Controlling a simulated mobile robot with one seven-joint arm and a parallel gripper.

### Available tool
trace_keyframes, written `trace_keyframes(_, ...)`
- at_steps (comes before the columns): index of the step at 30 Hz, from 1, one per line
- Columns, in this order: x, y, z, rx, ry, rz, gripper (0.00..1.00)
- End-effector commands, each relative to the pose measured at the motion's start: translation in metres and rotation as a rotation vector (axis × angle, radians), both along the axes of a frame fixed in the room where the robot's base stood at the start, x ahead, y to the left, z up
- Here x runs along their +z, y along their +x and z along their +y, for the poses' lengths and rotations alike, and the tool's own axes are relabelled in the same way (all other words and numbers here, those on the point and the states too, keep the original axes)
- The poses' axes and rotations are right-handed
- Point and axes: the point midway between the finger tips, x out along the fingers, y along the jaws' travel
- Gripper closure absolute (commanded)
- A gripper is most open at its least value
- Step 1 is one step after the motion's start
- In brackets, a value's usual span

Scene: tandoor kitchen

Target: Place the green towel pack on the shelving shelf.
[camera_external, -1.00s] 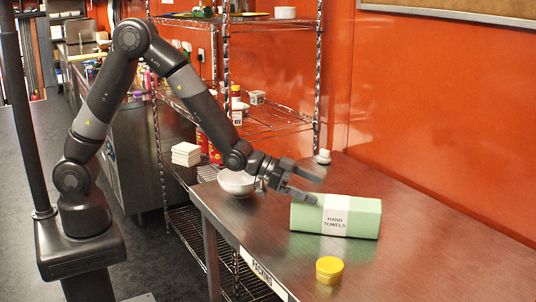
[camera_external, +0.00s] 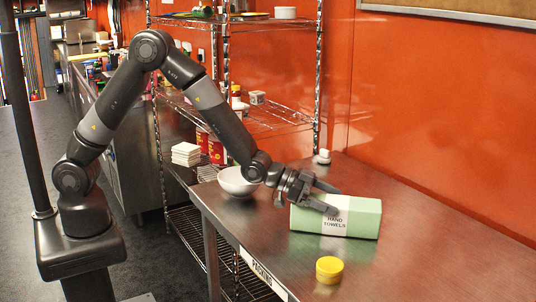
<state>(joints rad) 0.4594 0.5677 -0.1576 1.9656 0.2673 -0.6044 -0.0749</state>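The green towel pack (camera_external: 366,219) lies on the metal packing table (camera_external: 430,262), with a white band reading "HAND TOWELS". My gripper (camera_external: 332,198) is open at the pack's upper left part. Its two fingers point right, one passing in front of the label's top and the other near the pack's back edge. I cannot tell whether the fingers touch the pack. The wire shelving (camera_external: 275,122) stands behind and left of the table, with several levels.
A white bowl (camera_external: 236,182) stands on the table left of my gripper. A yellow-lidded jar (camera_external: 329,270) is near the front edge. A small white-topped item (camera_external: 322,157) is at the back. The shelving's middle level holds a bottle (camera_external: 236,101) and a small box (camera_external: 257,97). The table's right side is clear.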

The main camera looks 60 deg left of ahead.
Motion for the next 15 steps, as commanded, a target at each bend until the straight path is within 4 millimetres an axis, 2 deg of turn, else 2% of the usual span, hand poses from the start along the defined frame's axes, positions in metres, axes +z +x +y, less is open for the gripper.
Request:
trace_keyframes(2, 0.0000, -0.0001, 0.0001, 0.000, 0.000, 0.000, 0.25)
trace_keyframes(15, 0.0001, -0.0001, 0.0001, 0.000, 0.000, 0.000, 0.61)
